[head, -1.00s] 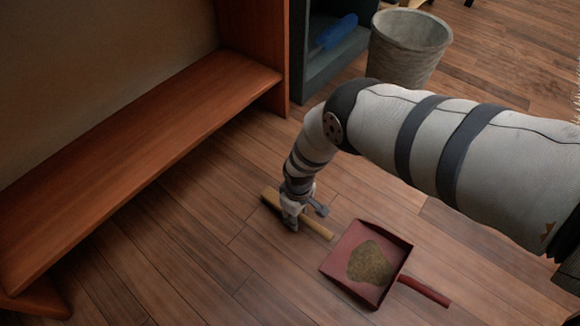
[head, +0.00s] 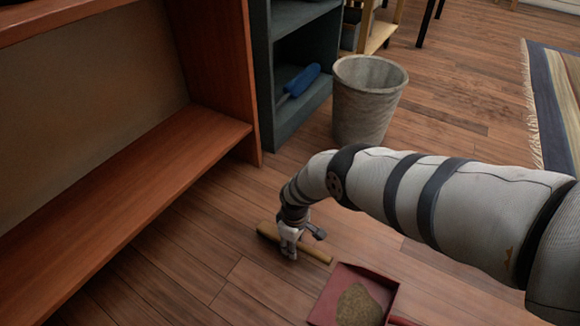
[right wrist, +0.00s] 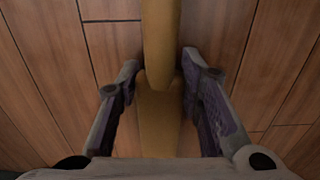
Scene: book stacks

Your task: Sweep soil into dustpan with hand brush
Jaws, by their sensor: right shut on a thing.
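A red dustpan (head: 383,282) lies on the floor at the lower middle of the head view, cut off by the bottom edge. A heap of brown soil (head: 358,306) sits in it. The tan hand brush (head: 318,255) lies low at the floor, just left of the dustpan. My right gripper (head: 289,252) is shut on the brush. In the right wrist view, the brush (right wrist: 160,45) runs between the two fingers of my right gripper (right wrist: 160,85). Its bristles cannot be made out. My left gripper is not in view.
A reddish wooden shelf unit (head: 120,185) stands at the left. Behind it is a dark grey cabinet (head: 262,75) with a blue object (head: 300,80) inside. A grey waste bin (head: 365,105) stands beyond my arm. A fringed rug (head: 560,105) lies at the right.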

